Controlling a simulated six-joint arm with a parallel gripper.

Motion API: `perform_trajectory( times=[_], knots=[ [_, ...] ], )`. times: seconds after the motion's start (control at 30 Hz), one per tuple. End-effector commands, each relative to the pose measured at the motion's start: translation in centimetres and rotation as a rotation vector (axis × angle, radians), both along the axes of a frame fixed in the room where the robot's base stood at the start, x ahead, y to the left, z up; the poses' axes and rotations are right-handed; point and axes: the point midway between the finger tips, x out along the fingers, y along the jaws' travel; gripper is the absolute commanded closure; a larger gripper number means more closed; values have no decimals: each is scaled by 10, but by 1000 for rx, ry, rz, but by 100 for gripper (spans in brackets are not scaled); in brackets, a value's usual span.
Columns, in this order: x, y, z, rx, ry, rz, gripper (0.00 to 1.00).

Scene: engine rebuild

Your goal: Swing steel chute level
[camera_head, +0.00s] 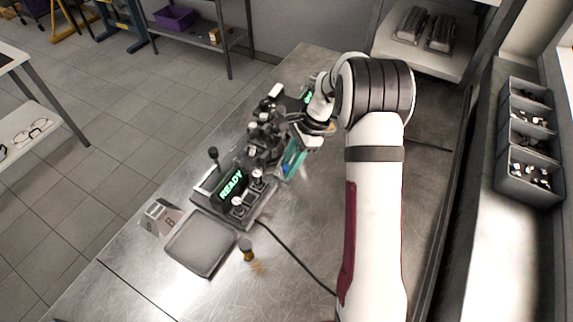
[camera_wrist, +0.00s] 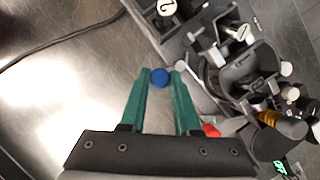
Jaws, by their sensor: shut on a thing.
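My gripper (camera_head: 291,166) is at the right side of a dark machine (camera_head: 262,150) on the steel bench. In the wrist view, its two green fingers (camera_wrist: 160,82) point up the picture, with a round blue knob (camera_wrist: 160,77) between their tips. The jaws are shut on this knob. A pale rod with a rounded end (camera_wrist: 182,66) lies just right of the fingertips, by the machine's dark body. I cannot clearly make out the steel chute or its tilt; the machine's parts crowd together, and my arm hides some of the bench.
The machine's green display (camera_head: 232,184) reads READY. A grey pad (camera_head: 201,243) and a small dark-topped item (camera_head: 246,248) are at the near end. A black cable (camera_head: 292,252) crosses the bench. Grey bins (camera_head: 528,175) stand at the right. The bench right of the machine is mostly bare.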

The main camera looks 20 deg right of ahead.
Motion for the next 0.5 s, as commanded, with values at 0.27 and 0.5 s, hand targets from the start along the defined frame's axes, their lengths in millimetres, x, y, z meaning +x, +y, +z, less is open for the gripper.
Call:
perform_trajectory(
  times=[0.27,0.5],
  knots=[
    [9,-8,0,-1,-1,260,100],
    [17,-12,0,-1,-1,485,100]
  ],
)
